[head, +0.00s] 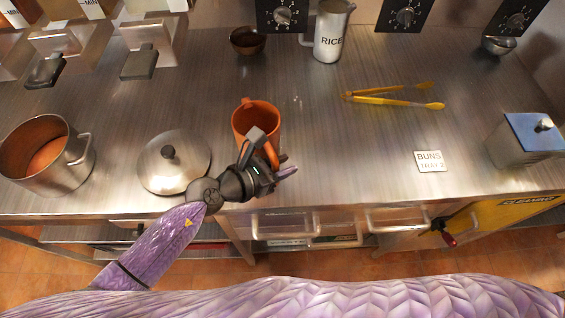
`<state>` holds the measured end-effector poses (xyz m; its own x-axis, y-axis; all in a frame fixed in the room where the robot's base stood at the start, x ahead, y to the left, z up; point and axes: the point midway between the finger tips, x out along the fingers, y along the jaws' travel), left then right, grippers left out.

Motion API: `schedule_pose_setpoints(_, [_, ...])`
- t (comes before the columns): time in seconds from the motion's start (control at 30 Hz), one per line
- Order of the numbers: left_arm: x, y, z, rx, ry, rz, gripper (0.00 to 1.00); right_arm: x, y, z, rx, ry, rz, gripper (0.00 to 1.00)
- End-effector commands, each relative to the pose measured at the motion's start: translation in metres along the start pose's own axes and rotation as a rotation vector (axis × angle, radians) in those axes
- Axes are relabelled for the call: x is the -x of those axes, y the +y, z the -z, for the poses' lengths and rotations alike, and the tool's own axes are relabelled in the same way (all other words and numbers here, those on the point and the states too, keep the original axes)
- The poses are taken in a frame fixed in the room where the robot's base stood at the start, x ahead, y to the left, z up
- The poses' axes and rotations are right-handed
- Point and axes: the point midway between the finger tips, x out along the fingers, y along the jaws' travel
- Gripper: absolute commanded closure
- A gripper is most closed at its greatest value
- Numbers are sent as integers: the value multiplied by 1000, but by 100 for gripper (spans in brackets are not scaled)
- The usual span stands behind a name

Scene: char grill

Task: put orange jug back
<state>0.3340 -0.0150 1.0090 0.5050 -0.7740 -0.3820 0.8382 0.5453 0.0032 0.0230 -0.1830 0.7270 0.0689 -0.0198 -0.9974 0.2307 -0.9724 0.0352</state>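The orange jug (243,119) stands upright near the front middle of the steel counter, its open top facing up and its handle turned toward the front. My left gripper (284,167) is at the jug's handle, low in front of the jug. Part of the handle shows beside the dark gripper body, which hides the jug's lower front. I cannot tell whether the fingers are closed on the handle. My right gripper is not in view.
A lid (188,172) and a steel pot (72,172) stand to the left. A white RICE jug (328,43) and a bowl (247,46) are at the back. Yellow tongs (400,102), a BUNS sign (430,161) and a blue-lidded container (525,150) are on the right.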

Motion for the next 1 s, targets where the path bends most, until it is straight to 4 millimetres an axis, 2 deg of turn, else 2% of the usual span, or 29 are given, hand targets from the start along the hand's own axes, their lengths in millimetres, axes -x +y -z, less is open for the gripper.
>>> schedule_pose_setpoints(0.03, [0, 0, 0, 0, 0, 0, 57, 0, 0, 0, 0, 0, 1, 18])
schedule_pose_setpoints(0.1, [0, 0, 0, 0, 0, 0, 43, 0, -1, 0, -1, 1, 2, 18])
schedule_pose_setpoints(0.57, [2, 0, -5, 0, 0, 0, 43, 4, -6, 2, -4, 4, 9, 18])
schedule_pose_setpoints(0.67, [15, 1, -3, -2, 2, -2, 43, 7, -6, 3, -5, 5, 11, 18])
schedule_pose_setpoints(1.0, [97, 0, -2, -2, 6, 2, 43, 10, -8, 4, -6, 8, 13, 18])
